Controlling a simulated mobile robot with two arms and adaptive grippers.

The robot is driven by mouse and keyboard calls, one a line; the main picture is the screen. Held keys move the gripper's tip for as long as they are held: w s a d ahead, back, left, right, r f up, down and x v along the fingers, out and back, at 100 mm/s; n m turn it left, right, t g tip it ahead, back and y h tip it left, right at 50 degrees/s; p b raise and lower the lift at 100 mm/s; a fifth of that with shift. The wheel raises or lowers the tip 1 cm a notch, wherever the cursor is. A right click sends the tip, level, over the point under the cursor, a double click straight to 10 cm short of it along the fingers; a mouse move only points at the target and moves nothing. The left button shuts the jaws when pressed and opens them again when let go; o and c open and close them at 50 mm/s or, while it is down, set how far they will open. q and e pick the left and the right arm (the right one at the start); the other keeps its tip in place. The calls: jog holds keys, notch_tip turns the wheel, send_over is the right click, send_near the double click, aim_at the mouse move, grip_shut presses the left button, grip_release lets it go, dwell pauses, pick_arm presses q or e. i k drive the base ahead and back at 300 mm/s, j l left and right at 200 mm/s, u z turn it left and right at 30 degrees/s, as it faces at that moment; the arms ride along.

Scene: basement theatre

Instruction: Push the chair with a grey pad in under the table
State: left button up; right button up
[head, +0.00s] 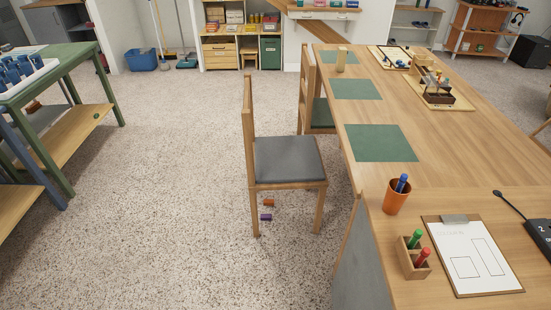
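A wooden chair with a grey pad (287,160) stands on the speckled floor in the middle of the head view. Its backrest (249,125) is on the left and its seat points right, toward the table. The long wooden table (450,150) runs along the right side. The chair stands out from the table's left edge, with a strip of floor between its seat and the table. A second chair with a green pad (320,114) stands behind it, partly under the table. Neither of my grippers shows in this view.
A small orange block (268,202) and a purple block (265,217) lie on the floor by the grey-pad chair. A grey panel (358,265) stands below the near table end. A green bench (62,75) is at left. Floor left of the chair is clear.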

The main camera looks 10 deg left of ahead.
aim_at(274, 163)
jog(key=i+j+z, duration=0.15)
jog(key=j, duration=0.3)
jog(key=i+j+z, duration=0.15)
jog(key=j, duration=0.35)
jog(key=i+j+z, duration=0.15)
jog(key=j, duration=0.35)
jog(key=i+j+z, duration=0.15)
jog(key=j, duration=0.35)
jog(key=i+j+z, duration=0.15)
jog(key=j, duration=0.4)
